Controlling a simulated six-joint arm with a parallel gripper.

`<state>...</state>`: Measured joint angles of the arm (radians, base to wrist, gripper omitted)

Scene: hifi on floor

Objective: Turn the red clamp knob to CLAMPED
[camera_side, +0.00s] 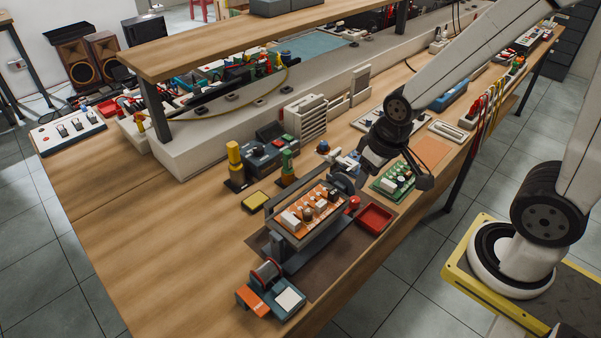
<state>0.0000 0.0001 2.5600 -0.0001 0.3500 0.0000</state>
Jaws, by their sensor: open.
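The red clamp knob (352,204) is at the right end of a grey circuit-board holder (318,243). An orange circuit board (308,209) with white and dark parts sits tilted in the holder. My gripper (420,172) is above and to the right of the knob, over the bench near a green circuit board (390,181). It is open and apart from the knob. The knob is small here, and no CLAMPED mark can be read.
A red tray (374,218) stands just right of the knob. A solder spool stand (270,286) is at the front. A yellow sponge (255,201) and a green-handled tool (287,167) stand behind the holder.

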